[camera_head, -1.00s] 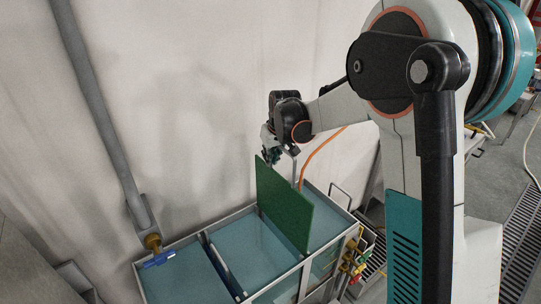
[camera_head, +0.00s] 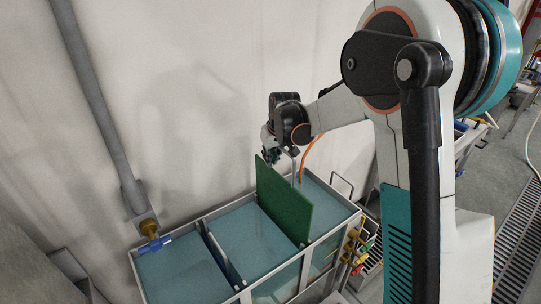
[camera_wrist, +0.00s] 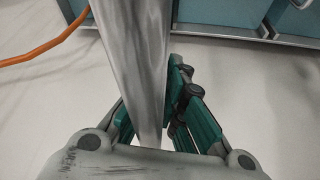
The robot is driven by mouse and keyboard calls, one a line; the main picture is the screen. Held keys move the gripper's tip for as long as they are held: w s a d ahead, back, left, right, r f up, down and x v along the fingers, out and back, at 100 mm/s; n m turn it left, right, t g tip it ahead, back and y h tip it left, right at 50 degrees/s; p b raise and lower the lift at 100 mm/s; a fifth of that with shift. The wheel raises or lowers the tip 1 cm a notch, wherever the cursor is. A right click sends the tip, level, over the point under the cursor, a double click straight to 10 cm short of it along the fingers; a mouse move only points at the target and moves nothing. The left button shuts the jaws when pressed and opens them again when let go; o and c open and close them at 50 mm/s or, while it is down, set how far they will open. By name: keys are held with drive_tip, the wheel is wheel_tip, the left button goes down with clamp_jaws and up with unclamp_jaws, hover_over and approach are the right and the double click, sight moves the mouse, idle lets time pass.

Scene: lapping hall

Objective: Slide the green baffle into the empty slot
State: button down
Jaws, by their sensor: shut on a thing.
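The green baffle (camera_head: 285,205) is an upright flat panel in the head view. It stands across the open tank (camera_head: 262,270), right of the tank's middle. Its lower edge meets the tank's top region; I cannot tell whether it is inside a slot. My gripper (camera_head: 271,154) is at the baffle's far upper corner and is shut on it. In the wrist view my teal fingers (camera_wrist: 168,128) flank a grey metal bar (camera_wrist: 138,60) that hides much of the grip. The empty slot cannot be made out.
A dark divider (camera_head: 222,255) stands in the tank to the left of the baffle. A pipe (camera_head: 95,100) with a blue-handled valve (camera_head: 151,245) is at the tank's left. An orange hose (camera_head: 313,148) hangs behind my gripper. A wall stands close behind.

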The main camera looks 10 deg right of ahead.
sight(271, 211)
drive_tip(key=shift+f+b, duration=9.2)
drive_tip(key=shift+f, duration=3.95)
drive_tip(key=shift+f+b, duration=0.35)
drive_tip(key=shift+f, duration=0.3)
drive_tip(key=c, duration=1.6)
unclamp_jaws()
